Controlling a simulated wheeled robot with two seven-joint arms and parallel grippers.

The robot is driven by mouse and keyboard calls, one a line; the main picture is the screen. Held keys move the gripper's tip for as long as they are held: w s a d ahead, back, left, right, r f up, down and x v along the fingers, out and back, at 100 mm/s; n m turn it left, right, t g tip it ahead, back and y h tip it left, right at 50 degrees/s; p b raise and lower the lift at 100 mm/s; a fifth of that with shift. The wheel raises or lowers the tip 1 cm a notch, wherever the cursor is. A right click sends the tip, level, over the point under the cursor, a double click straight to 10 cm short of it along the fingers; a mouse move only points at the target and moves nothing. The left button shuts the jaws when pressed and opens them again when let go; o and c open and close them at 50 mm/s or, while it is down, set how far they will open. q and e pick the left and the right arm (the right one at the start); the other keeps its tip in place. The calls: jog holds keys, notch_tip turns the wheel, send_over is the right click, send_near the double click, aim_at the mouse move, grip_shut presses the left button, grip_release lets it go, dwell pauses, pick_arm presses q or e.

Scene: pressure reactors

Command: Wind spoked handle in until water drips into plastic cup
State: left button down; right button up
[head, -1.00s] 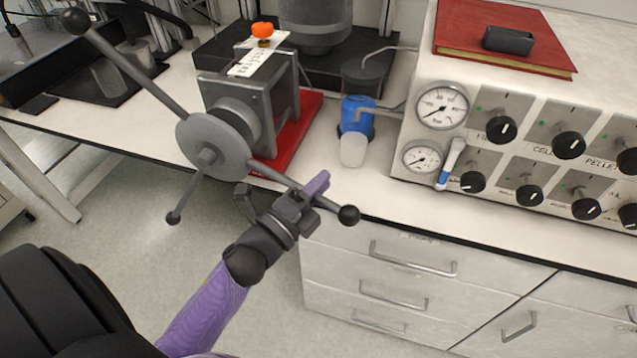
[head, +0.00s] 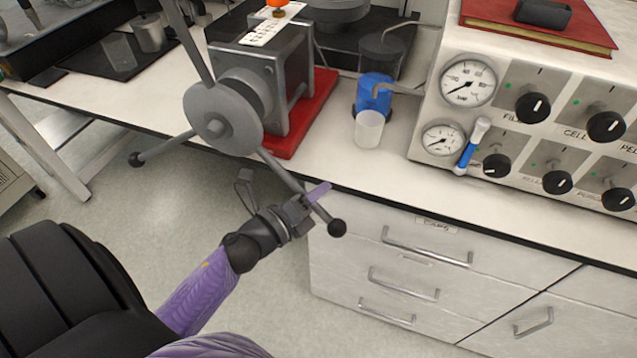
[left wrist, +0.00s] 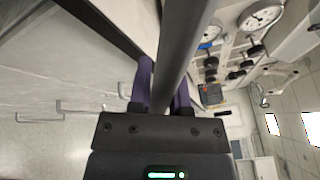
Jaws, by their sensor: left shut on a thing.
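The spoked handle (head: 222,120) is a grey hub with ball-ended spokes on the side of a grey press block on a red base. My left gripper (head: 308,203) is shut around the lower right spoke, just short of its black ball. In the left wrist view the spoke (left wrist: 182,60) runs between the purple fingers (left wrist: 162,88). My right gripper is not in view.
A control panel with gauges (head: 468,82) and black knobs stands right of the cup. A blue-handled valve lever (head: 472,146) sticks out from its front. Drawers (head: 410,260) lie below the bench edge. Floor in front is clear.

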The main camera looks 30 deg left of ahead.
pick_arm(q)
jog(key=c, duration=0.6)
grip_release()
jog(key=s, duration=0.3)
jog(key=s+a, duration=0.1)
jog(key=s, duration=0.2)
jog(key=s+a, duration=0.1)
jog(key=s, duration=0.2)
jog(key=shift+s+r+p, duration=0.15)
jog(key=shift+s+p, duration=0.15)
jog(key=shift+s, duration=0.1)
